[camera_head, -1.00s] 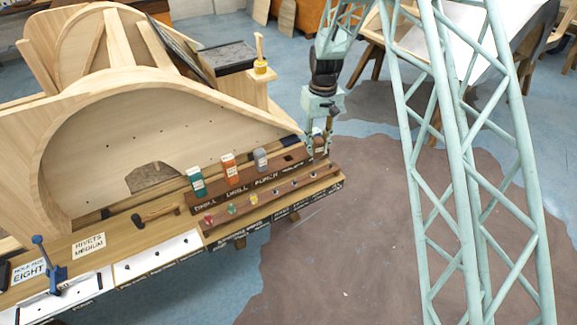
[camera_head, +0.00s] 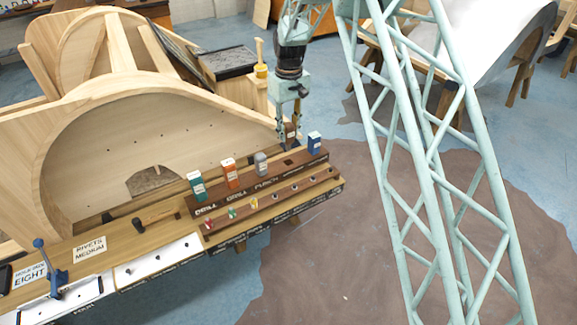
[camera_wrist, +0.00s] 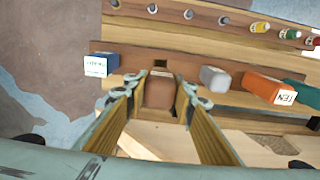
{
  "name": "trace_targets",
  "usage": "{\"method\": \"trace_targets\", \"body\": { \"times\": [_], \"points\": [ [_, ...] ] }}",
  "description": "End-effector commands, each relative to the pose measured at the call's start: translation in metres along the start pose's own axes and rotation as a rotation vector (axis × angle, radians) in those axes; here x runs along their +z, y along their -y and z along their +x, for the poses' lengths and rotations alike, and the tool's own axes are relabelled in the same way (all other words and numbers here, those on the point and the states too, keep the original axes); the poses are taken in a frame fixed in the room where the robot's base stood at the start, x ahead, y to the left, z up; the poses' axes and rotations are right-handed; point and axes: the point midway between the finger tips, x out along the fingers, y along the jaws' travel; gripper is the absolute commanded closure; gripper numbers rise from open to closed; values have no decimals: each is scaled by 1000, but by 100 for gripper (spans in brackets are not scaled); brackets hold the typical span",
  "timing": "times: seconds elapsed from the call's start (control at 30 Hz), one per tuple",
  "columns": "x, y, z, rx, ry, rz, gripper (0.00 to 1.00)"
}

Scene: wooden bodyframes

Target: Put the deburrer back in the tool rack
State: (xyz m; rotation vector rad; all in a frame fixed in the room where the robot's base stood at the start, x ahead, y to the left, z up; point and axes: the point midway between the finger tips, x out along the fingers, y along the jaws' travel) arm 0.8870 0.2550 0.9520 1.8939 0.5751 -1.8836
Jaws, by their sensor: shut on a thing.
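My gripper (camera_head: 288,138) is behind the tool rack's far edge, near the square hole. It is shut on a brown block-shaped tool (camera_wrist: 158,93), which I take to be the deburrer; it also shows between the fingers in the head view (camera_head: 291,129). The dark wooden tool rack (camera_head: 262,186) holds teal, orange, grey and blue block tools. An empty square hole (camera_wrist: 160,65) lies between the grey tool (camera_wrist: 215,78) and the blue tool (camera_wrist: 97,65). In the wrist view the brown tool is just short of this hole. Its lower end is hidden.
The curved wooden bodyframe (camera_head: 110,150) stands left of my gripper. A post with a yellow-based tool (camera_head: 261,68) rises close beside my arm. A front rail (camera_head: 255,206) carries several small coloured pieces.

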Motion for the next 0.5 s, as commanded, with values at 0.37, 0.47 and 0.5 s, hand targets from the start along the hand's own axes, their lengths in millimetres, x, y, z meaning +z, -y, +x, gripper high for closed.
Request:
{"method": "trace_targets", "body": {
  "times": [0.37, 0.47, 0.5],
  "points": [
    [1, 0, 40, -1, 2, 0, 91],
    [1, 0, 51, 0, 1, 0, 91],
    [1, 0, 54, 0, 1, 0, 91]
  ]
}}
